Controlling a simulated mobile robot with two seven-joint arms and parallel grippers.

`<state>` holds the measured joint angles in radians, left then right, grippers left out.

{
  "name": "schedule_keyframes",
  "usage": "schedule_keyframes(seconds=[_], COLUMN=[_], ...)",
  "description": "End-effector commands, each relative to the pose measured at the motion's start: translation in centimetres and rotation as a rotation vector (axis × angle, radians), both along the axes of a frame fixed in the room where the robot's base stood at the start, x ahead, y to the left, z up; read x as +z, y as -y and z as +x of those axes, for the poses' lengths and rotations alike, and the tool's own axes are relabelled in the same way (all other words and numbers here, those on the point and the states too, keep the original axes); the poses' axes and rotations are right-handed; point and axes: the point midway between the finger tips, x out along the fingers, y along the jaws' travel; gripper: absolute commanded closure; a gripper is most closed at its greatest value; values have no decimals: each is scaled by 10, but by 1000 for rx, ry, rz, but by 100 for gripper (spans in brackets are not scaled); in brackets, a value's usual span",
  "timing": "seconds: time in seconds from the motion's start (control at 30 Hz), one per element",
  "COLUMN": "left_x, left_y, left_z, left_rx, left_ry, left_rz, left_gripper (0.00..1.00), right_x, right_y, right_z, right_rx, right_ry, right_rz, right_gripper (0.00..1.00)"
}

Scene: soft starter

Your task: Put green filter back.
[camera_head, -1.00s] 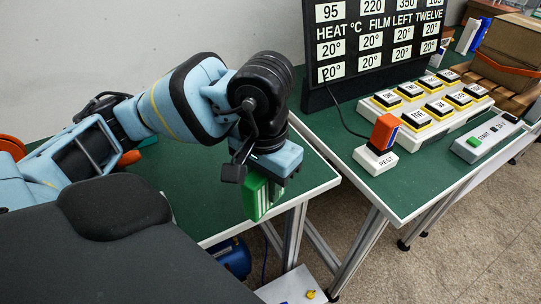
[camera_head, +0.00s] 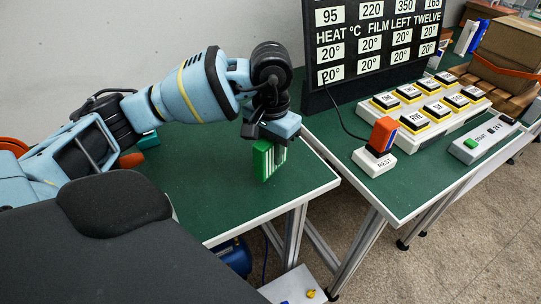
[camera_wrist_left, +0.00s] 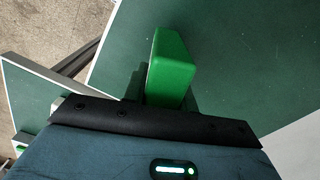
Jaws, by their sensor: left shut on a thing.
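The green filter (camera_head: 264,160) is a small green block with pale stripes on one side. It hangs upright under my left gripper (camera_head: 272,140), over the near left table. In the left wrist view the green filter (camera_wrist_left: 171,68) sticks out past the dark edge of the gripper. My left gripper is shut on it. I cannot tell whether its lower edge touches the table. My right gripper is not in view.
The left green table (camera_head: 215,195) is mostly clear. A gap separates it from the right table (camera_head: 400,190), which holds a dark display board (camera_head: 375,40), a button panel (camera_head: 430,100), a REST block with a red-orange switch (camera_head: 380,145) and a START panel (camera_head: 485,138).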

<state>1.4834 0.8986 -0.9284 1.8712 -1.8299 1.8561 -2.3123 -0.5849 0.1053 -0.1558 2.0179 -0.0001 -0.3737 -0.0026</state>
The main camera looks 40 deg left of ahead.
Motion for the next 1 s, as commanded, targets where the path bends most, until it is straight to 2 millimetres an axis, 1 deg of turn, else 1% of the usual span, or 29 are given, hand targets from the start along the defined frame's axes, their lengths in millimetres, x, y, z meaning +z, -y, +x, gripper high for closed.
schedule_keyframes(seconds=[0.03,0.1,0.17,0.43,0.57,0.6,0.73,1.0], left_x=[-8,-17,-22,-24,-28,-28,-27,-26], left_y=[0,0,0,0,0,0,0,0], left_z=[-1,-1,-1,0,-1,-1,-1,-1], left_rx=[0,1,0,0,0,0,0,0], left_ry=[-4,-1,-1,1,-1,-1,0,0], left_rz=[0,0,0,0,0,0,0,0], left_gripper=[100,100,100,100,100,69,52,51], right_x=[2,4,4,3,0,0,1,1], right_y=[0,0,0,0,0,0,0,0], right_z=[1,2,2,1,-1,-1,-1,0], right_rx=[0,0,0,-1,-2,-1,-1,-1], right_ry=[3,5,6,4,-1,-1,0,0], right_rz=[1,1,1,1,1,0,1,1], right_gripper=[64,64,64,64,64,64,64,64])
